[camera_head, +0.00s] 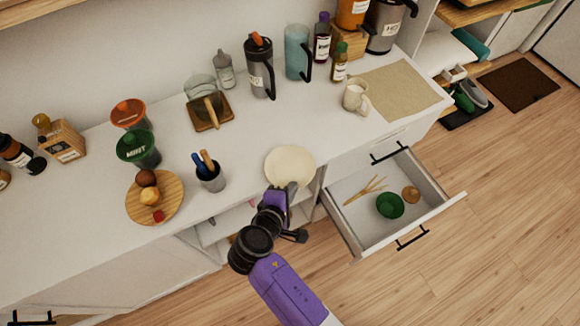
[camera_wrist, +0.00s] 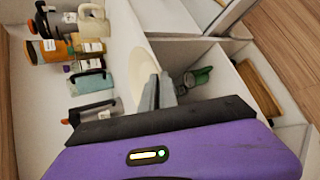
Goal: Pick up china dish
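The china dish is a round, cream-coloured plate (camera_head: 290,163) at the front edge of the white counter, left of the open drawer. My gripper (camera_head: 291,188) is at the dish's near rim. In the wrist view the dish (camera_wrist: 143,58) reaches down to the grey fingers (camera_wrist: 160,90), which are close together with its rim at their tips. The gripper looks shut on the rim. The exact contact is small and partly hidden, and I cannot tell whether the dish is clear of the counter.
An open drawer (camera_head: 428,214) juts out on the right, holding a green bowl (camera_head: 390,205) and wooden utensils. A utensil cup (camera_head: 211,177) and a round wooden board (camera_head: 133,208) stand left of the dish. A mug (camera_head: 355,98) and several bottles stand behind.

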